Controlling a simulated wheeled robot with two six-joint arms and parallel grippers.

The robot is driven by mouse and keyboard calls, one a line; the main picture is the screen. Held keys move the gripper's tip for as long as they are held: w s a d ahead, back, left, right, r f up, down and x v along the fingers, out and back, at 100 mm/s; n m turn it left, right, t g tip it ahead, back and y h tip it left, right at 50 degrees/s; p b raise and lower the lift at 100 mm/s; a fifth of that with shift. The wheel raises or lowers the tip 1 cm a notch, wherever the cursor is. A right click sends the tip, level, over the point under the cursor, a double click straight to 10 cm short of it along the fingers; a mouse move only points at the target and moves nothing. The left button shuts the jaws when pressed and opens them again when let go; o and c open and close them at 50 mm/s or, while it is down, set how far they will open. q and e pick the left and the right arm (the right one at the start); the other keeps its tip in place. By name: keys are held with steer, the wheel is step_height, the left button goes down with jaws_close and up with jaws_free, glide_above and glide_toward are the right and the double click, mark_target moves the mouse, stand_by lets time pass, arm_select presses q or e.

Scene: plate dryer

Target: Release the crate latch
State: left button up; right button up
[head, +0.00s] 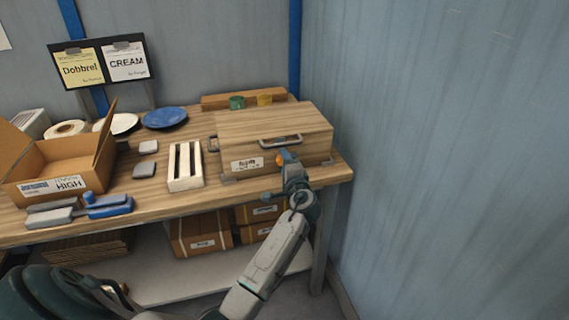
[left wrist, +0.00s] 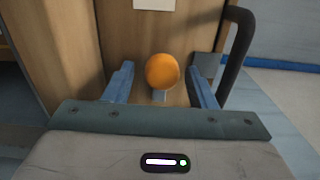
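The wooden crate (head: 245,135) with a white label stands at the right end of the workbench. A dark handle (head: 281,141) is on its upper front edge. An orange round knob, likely the latch (head: 280,161), is on its front, partly hidden by my left gripper (head: 287,163). In the left wrist view the orange knob (left wrist: 162,71) sits on a small metal stem, between the two blue fingers of my left gripper (left wrist: 161,83). The fingers are open, with a visible gap on each side of the knob. My right gripper is out of view.
A white slatted rack (head: 186,166) stands left of the crate. A blue plate (head: 165,118), an open cardboard box (head: 70,160) and a blue-and-grey tool (head: 108,207) are farther left. The wall (head: 450,150) rises close to the right of the workbench (head: 155,205).

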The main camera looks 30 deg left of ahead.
arm_select(q)
steer(key=b+v, duration=0.2)
steer(key=v, duration=0.8)
steer(key=shift+s+d+b, duration=0.25)
steer(key=shift+b, duration=0.05)
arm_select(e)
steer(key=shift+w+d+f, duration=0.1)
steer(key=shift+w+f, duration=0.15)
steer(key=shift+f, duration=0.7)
